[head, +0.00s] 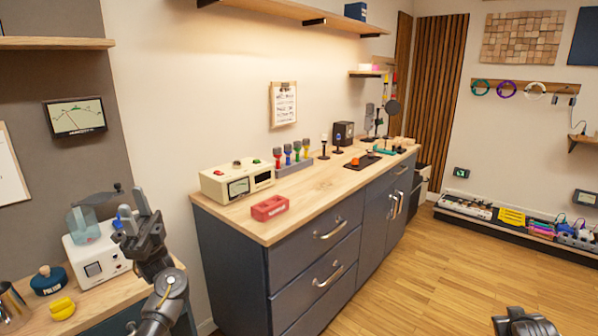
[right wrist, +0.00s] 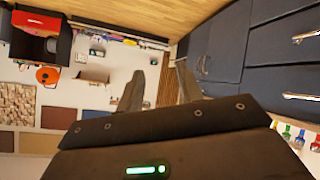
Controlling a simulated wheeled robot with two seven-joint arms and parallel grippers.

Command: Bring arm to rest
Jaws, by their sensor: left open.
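My left gripper (head: 132,211) is raised at the left of the head view, in front of the white machine with a clear blue-grey container (head: 92,238). Its two fingers point up and stand apart, with nothing held between them. My right gripper (right wrist: 160,75) shows in the right wrist view with its two fingers apart and nothing between them. A dark part of my right arm (head: 525,322) shows at the bottom right of the head view; its fingers cannot be made out there.
The wooden floor (head: 440,270) at right is clear.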

